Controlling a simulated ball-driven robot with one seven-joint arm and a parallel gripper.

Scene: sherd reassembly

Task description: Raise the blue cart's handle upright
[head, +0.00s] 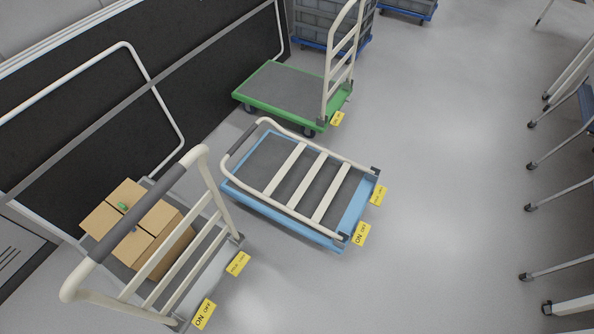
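The blue cart (234,187) stands in the middle of the head view, with a grey deck and a light blue frame. Its cream handle (299,161) is folded down flat over the deck, with its grey grip (242,139) toward the left end. The handle's dark hinges (374,171) are at the cart's right end, beside yellow tags (361,234) marked ON OFF. My gripper does not show in this view.
A nearer cart with an upright handle (188,165) carries cardboard boxes (155,217) at lower left. A green cart (285,92) with its handle up stands behind. Stacked grey crates (318,22) are at the back. Chair or table legs (555,268) line the right. Floor (450,180) right of the blue cart is clear.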

